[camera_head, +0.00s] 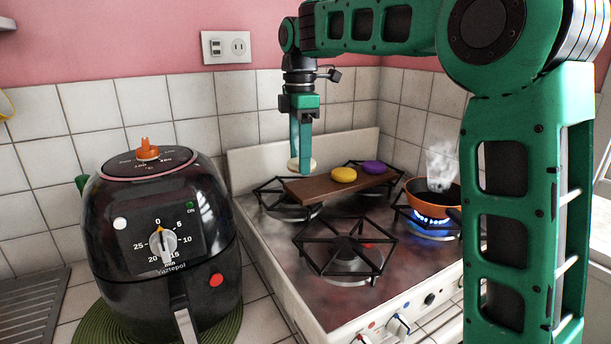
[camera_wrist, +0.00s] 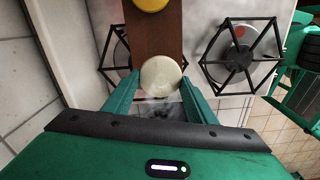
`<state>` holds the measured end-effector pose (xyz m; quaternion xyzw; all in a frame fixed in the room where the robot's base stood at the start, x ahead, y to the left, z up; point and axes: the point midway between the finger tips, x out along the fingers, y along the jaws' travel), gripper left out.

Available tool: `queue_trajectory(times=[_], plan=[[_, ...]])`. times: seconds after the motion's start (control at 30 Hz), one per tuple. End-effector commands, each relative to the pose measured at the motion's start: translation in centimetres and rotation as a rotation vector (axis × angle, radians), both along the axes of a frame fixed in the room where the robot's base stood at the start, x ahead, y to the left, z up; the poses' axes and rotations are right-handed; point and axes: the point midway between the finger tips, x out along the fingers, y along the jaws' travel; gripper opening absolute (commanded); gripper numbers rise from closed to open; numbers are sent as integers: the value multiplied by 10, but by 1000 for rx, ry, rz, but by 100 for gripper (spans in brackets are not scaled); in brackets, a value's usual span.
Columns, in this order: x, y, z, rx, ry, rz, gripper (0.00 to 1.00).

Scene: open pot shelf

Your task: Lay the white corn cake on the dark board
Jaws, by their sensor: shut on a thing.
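The white corn cake (camera_wrist: 161,76) is between the two fingertips of my gripper (camera_wrist: 160,82) in the wrist view. In the head view the pale cake (camera_head: 294,164) shows at the lower end of my gripper (camera_head: 301,166), partly hidden by a finger. My gripper is shut on it. The dark brown board (camera_head: 318,188) lies across the back burners of the stove. The cake is over or near the board's left end; the gap between them is hard to judge. The board (camera_wrist: 153,40) also shows in the wrist view, running away beyond the cake.
A yellow cake (camera_head: 343,174) and a purple cake (camera_head: 374,167) lie on the board. An orange pan (camera_head: 431,198) steams over a lit blue flame at the right. A black air fryer (camera_head: 160,225) stands left of the stove. The front burner (camera_head: 345,255) is empty.

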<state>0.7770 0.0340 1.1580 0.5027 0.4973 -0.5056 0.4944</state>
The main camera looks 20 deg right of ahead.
Motion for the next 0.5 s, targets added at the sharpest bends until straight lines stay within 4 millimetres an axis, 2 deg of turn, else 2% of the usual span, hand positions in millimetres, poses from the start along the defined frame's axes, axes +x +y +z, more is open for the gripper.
queue_trajectory(times=[0.03, 0.2, 0.37, 0.5], plan=[[4, -8, -5, 0, 1, -4, 29], [12, -21, -14, 0, 0, -2, 29], [13, -23, -21, 0, 0, -1, 29], [12, -22, -40, 0, 2, 0, 29]])
